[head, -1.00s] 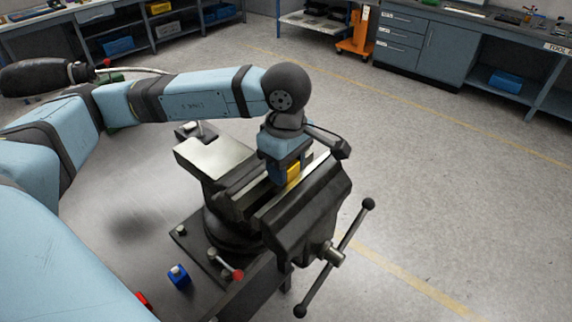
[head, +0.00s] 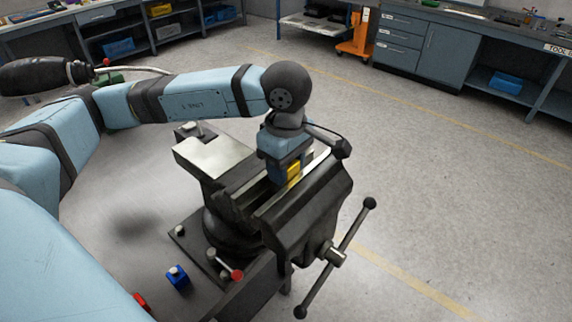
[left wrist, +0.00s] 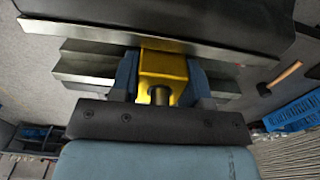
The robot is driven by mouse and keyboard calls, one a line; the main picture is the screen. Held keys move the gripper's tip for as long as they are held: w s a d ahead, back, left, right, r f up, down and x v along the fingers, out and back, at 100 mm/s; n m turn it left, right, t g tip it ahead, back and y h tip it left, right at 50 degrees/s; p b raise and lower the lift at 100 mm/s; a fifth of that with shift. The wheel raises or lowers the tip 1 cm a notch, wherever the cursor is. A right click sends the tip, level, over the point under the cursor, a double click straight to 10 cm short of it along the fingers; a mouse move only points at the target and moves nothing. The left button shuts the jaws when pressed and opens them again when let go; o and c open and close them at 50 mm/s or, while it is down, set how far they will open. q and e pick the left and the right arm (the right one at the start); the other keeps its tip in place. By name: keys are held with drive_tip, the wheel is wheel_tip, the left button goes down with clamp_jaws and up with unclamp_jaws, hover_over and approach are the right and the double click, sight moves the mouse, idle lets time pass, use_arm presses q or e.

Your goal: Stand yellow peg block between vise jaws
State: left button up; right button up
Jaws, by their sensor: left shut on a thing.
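The yellow peg block (head: 293,172) is between the fingers of my left gripper (head: 287,172), in the gap between the vise jaws. In the left wrist view the yellow block (left wrist: 163,66) has a round peg toward the camera, with a blue finger on each side. My left gripper (left wrist: 163,82) is shut on it. The vise (head: 300,215) is dark metal with bright jaw faces, standing on a dark stand. Whether the block's bottom touches the vise is hidden. My right gripper is not in view.
A blue block (head: 178,278) with a peg and a red-tipped lever (head: 232,273) are on the stand's near side. The vise handle (head: 335,258) sticks out at the right. A hammer (left wrist: 280,78) shows in the wrist view. The floor at right is clear.

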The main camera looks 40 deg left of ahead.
use_arm(q)
drive_tip(key=shift+f+b, duration=0.15)
drive_tip(key=shift+b, duration=0.4)
idle(0.4)
drive_tip(key=o, duration=0.9)
drive_tip(key=shift+o, duration=0.2)
drive_tip(key=shift+r+p, duration=1.8)
drive_tip(key=shift+r, duration=2.25)
